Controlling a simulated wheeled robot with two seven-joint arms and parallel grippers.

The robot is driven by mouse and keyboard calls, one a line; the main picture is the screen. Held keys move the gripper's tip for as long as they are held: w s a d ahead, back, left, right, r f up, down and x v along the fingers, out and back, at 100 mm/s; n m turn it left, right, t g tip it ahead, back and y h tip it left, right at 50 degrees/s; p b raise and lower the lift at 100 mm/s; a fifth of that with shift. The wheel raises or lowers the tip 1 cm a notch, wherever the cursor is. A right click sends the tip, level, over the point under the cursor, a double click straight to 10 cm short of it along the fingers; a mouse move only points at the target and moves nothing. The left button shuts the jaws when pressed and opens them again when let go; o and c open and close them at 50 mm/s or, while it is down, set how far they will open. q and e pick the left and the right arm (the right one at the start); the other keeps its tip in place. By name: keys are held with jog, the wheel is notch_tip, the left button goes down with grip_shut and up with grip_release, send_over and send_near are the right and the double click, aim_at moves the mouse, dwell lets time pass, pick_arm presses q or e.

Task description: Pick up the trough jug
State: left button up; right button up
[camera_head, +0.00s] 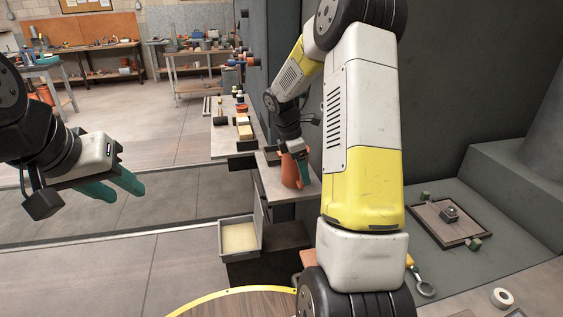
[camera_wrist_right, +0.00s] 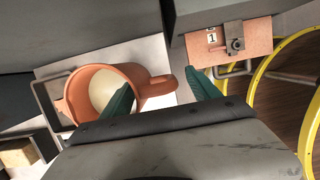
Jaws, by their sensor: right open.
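The terracotta trough jug (camera_head: 289,173) stands on a light grey shelf in the head view, partly covered by my right gripper (camera_head: 292,151). In the right wrist view the jug (camera_wrist_right: 78,92) shows its open mouth with a pale inside and a handle at its right. My right gripper (camera_wrist_right: 157,82) is open, one teal finger over the jug's mouth and the other right of the handle. The handle lies between the fingers in the picture; contact cannot be told. My left gripper (camera_head: 124,192) is open and empty at the left, far from the jug.
The light grey shelf (camera_head: 268,178) sits beside a dark wall. A tray with yellowish contents (camera_head: 219,236) is below it. An orange-brown plate marked 1 (camera_wrist_right: 262,43) and a yellow hoop (camera_wrist_right: 262,75) are right of the jug. A framed board (camera_head: 428,228) lies at right.

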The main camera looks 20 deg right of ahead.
grip_shut()
jog(key=shift+r, duration=0.2)
dwell(0.3)
jog(key=shift+w+r, duration=0.1)
jog(key=shift+r, duration=1.45)
jog(key=s+d+r, duration=0.1)
jog(key=s+d, duration=0.1)
jog(key=s, duration=1.3)
jog(key=shift+s+r, duration=0.3)
jog(key=shift+s, duration=0.05)
jog(key=shift+s, duration=0.15)
